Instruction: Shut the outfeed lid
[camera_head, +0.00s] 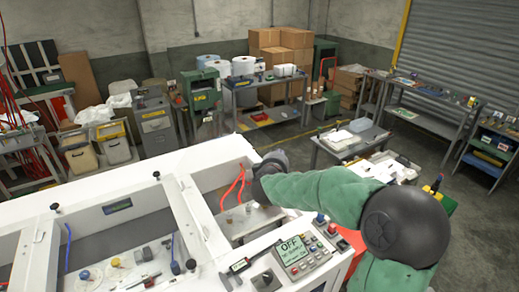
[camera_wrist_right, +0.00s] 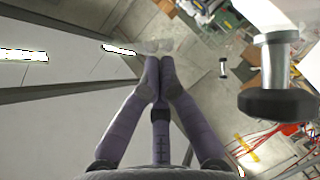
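The white machine (camera_head: 130,180) fills the lower left of the head view, with framed sections over its inside. The section at its right end (camera_head: 215,205) stands uncovered, with metal parts and a red tube (camera_head: 235,187) visible; I cannot clearly make out the outfeed lid. My right gripper (camera_head: 268,162) is over this right end, mostly hidden by its own dark wrist. In the right wrist view its grey-purple fingers (camera_wrist_right: 159,62) meet at the tips, with nothing visible between them. A metal bar with a black end (camera_wrist_right: 278,102) is right of the fingers, apart from them. My left gripper is not in view.
A control panel (camera_head: 300,255) with a display and buttons is on the machine's near right. A grey table (camera_head: 345,138) with papers stands beyond my right arm. Shelves, rolls and cardboard boxes (camera_head: 280,50) line the back. Open floor lies between.

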